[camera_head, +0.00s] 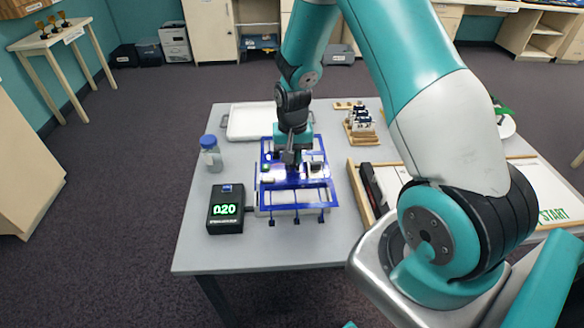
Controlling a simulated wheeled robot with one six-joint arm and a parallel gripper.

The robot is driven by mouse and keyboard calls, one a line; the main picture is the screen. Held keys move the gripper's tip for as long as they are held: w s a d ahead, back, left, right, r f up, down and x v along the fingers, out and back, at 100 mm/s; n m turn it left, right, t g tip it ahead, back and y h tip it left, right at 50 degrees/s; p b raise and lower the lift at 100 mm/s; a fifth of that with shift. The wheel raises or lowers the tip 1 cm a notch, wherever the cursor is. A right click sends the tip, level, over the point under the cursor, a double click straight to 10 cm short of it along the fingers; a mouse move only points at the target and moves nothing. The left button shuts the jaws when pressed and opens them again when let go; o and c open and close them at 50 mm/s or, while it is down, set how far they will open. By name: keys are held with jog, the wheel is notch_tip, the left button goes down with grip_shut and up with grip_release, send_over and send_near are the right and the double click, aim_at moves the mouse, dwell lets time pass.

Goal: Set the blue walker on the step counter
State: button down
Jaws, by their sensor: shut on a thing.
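The blue walker (325,196) is a flat blue frame with several short dark-tipped legs along its near side. My gripper (292,168) comes down from above onto its middle, shut on it. The step counter (225,209) is a black box with a lit green "020" display, just left of the walker. A pale flat edge (262,211) shows under the walker, beside the box; most of it is hidden by the walker. I cannot tell whether the walker's legs touch what lies below.
A white tray (250,133) lies behind the walker, and a blue-capped bottle (211,153) stands behind the counter. A wooden rack of small items (360,128) and a wood-edged board marked START (545,195) are to the right. The table's (290,256) front is clear.

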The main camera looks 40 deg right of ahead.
notch_tip(320, 180, down, 5)
jog(key=shift+f+p, duration=0.1)
jog(key=shift+p, duration=0.3)
jog(key=shift+f+b, duration=0.55)
jog(key=shift+f, duration=0.1)
jog(key=c, duration=1.1)
grip_release()
jog(key=shift+r, duration=0.1)
